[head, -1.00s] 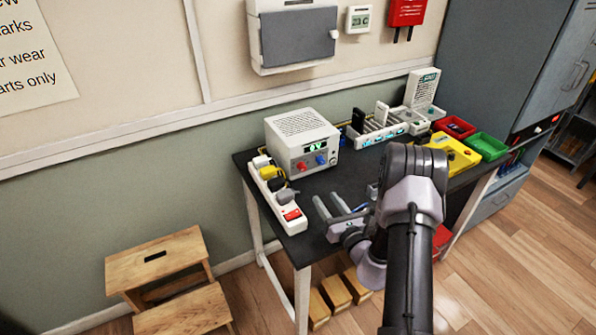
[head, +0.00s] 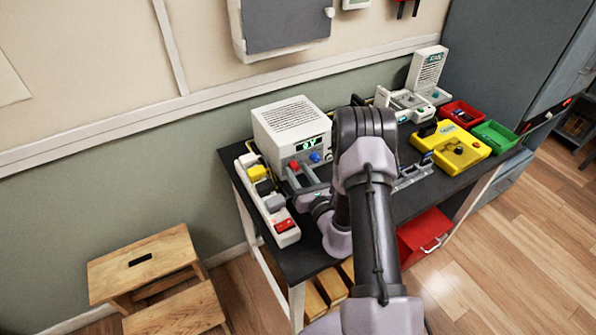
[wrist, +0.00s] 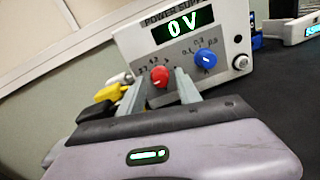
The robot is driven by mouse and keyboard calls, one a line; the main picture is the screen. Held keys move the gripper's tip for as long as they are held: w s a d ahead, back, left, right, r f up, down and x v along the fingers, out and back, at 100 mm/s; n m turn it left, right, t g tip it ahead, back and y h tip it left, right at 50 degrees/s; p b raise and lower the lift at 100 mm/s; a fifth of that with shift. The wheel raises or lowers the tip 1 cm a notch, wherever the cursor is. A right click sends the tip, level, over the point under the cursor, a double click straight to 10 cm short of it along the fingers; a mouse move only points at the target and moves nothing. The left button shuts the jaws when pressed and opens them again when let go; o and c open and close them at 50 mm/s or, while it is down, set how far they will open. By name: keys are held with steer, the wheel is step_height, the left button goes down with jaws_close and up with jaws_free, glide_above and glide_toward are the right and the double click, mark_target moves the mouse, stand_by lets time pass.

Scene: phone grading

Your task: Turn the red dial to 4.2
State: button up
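The white power supply (head: 290,128) stands at the back left of the dark bench, and its green display reads 0 V in the wrist view (wrist: 182,26). The red dial (wrist: 159,76) is on its front, left of the blue dial (wrist: 205,58). Small printed numbers, seemingly 3.7 and 4.2, sit above the red dial; its setting is too small to read surely. My gripper (wrist: 160,75) is open, with its fingers pointing at the panel and the red dial showing between their tips. Contact cannot be told. In the head view my gripper (head: 302,172) is just before the panel.
A white power strip (head: 268,200) with plugs and a red switch lies left of the supply. A yellow case (head: 450,148), red tray (head: 460,113) and green tray (head: 495,136) are at the right. A wooden step stool (head: 145,262) stands on the floor at left.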

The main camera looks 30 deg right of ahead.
jaws_close()
steer(key=shift+r+m+p, duration=0.1)
steer(key=shift+m+p, duration=0.2)
steer(key=m+p, duration=0.2)
steer(key=shift+r+m, duration=0.1)
steer(key=shift+m, duration=0.2)
steer(key=m+p, duration=0.3)
steer(key=m, duration=0.2)
steer(key=shift+g, duration=0.3)
steer(key=m+p, duration=0.1)
steer(key=m, duration=0.3)
steer(key=shift+w+d+m+y+p, duration=0.1)
steer(key=shift+m+y+p, duration=0.2)
steer(key=shift+p, duration=0.1)
steer(key=shift+m+y+p, duration=0.3)
steer(key=shift+m+p, duration=0.2)
steer(key=shift+m, duration=1.6)
